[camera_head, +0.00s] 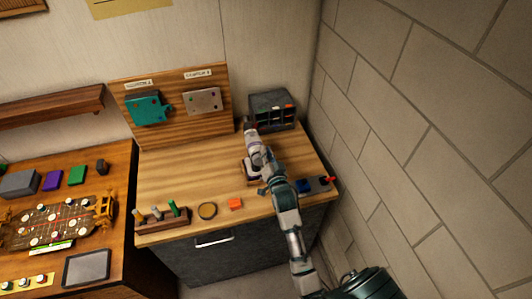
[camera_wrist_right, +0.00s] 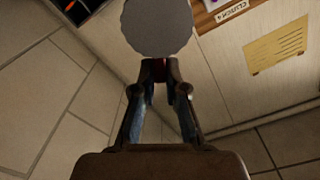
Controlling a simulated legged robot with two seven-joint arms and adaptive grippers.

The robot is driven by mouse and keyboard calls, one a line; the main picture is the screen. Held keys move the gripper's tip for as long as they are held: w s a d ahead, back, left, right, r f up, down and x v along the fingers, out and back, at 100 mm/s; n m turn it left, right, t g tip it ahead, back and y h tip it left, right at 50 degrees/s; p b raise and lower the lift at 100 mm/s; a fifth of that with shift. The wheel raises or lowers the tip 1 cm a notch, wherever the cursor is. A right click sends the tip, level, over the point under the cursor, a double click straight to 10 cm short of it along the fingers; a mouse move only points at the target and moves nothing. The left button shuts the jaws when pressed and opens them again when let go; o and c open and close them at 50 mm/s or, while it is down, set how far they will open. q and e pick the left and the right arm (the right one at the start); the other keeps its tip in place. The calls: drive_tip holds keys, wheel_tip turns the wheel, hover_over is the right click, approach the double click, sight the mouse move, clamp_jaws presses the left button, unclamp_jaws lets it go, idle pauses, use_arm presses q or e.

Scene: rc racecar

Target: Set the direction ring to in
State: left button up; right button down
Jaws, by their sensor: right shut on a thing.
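My right arm reaches over the wooden workbench in the head view, and its hand (camera_head: 252,136) is near the back, just left of the dark compartment box. In the right wrist view my right gripper (camera_wrist_right: 160,72) is shut on a small dark red piece (camera_wrist_right: 159,71). A grey round disc with a scalloped edge (camera_wrist_right: 157,25) shows just beyond the fingertips. It may be part of the held thing, and I cannot tell whether it is the direction ring. No in or out marking is readable. My left gripper is not in view.
The dark compartment box (camera_head: 272,96) stands at the bench's back right. A wooden board (camera_head: 178,82) carries a teal plate (camera_head: 148,108) and a grey plate (camera_head: 205,101). A brick wall is at right.

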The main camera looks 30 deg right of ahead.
drive_tip(key=c, duration=1.2)
unclamp_jaws()
drive_tip(key=v, duration=1.2)
drive_tip(key=shift+f, duration=0.2)
